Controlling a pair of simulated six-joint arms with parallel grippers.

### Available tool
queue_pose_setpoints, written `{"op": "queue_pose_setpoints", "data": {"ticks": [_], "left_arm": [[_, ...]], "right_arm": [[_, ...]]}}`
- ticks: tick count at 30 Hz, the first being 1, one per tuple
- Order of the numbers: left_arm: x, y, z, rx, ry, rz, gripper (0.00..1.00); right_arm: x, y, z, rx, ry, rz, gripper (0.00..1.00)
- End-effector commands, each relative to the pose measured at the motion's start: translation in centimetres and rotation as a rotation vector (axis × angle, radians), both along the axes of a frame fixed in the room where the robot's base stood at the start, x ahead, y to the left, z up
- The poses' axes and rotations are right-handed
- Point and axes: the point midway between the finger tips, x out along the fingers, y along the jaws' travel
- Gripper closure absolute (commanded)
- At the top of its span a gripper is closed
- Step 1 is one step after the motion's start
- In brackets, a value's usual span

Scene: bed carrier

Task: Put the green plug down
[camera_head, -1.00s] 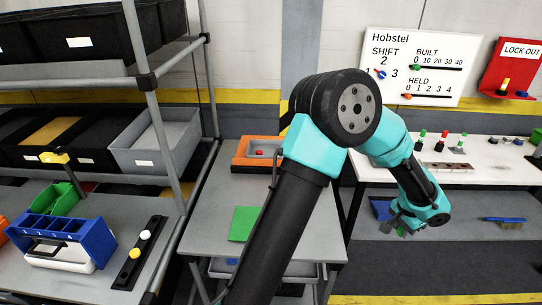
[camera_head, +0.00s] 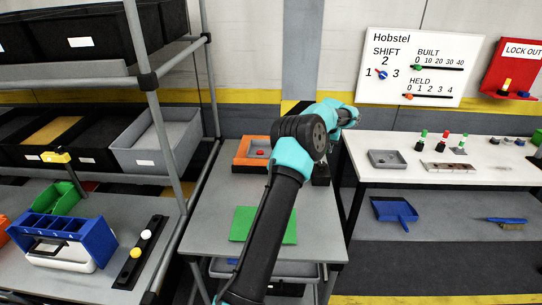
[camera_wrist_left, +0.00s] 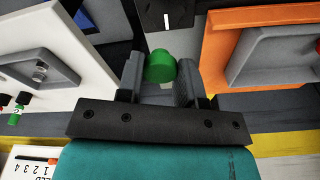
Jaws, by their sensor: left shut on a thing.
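The green plug (camera_wrist_left: 160,67) is a small round-ended cylinder. It sits between the two grey fingers of my left gripper (camera_wrist_left: 160,78), which is shut on it in the left wrist view. The plug is held in the air, with the white bench to the left and the orange tray to the right in that view. In the head view my left arm reaches up from the bottom and away from the camera. Its fingers and the plug cannot be made out there. My right gripper is in neither view.
The orange tray (camera_head: 241,160) holds a red piece on the grey table (camera_head: 209,207), with a green mat (camera_head: 243,211) in front. The white bench (camera_head: 400,176) carries a grey tray (camera_head: 387,163) and several small coloured pieces. A blue dustpan (camera_head: 394,209) lies on the shelf below.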

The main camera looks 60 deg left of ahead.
Motion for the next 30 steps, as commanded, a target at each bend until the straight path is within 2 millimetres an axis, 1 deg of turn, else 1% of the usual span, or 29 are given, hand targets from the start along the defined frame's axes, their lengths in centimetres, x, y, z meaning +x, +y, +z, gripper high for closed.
{"op": "queue_pose_setpoints", "data": {"ticks": [1, 2, 3, 5, 6, 9, 12, 15, 18, 26, 30], "left_arm": [[-0.9, 2.8, 0.1, 0.001, -0.003, 0.047, 0.88], [-1.4, 4.2, 0.2, -0.001, -0.005, 0.072, 0.88], [-2.2, 6.1, 0.4, -0.002, -0.006, 0.106, 0.88], [-3.5, 8.8, 0.7, -0.003, -0.009, 0.155, 0.88], [-4.4, 10.5, 0.8, -0.006, -0.011, 0.187, 0.88], [-6.7, 14.1, 1.3, -0.008, -0.017, 0.255, 0.88], [-8.5, 16.5, 1.7, -0.012, -0.022, 0.303, 0.88], [-9.5, 17.7, 1.8, -0.013, -0.024, 0.328, 0.88], [-9.9, 18.1, 1.9, -0.014, -0.024, 0.336, 0.88], [-9.8, 18.0, 1.9, -0.014, -0.025, 0.334, 0.88], [-8.8, 17.3, 1.0, -0.015, -0.024, 0.321, 0.88]], "right_arm": [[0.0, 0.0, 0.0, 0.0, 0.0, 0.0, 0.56], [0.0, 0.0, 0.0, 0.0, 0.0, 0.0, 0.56], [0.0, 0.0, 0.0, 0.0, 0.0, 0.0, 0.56], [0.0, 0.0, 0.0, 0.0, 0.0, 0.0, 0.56], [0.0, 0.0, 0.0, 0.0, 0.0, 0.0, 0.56], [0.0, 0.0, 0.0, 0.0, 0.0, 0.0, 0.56], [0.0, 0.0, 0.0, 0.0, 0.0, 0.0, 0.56], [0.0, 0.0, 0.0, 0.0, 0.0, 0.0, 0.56], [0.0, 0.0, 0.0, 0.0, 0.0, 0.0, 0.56], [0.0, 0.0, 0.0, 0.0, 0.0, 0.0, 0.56], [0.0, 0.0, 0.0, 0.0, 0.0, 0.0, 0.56]]}}
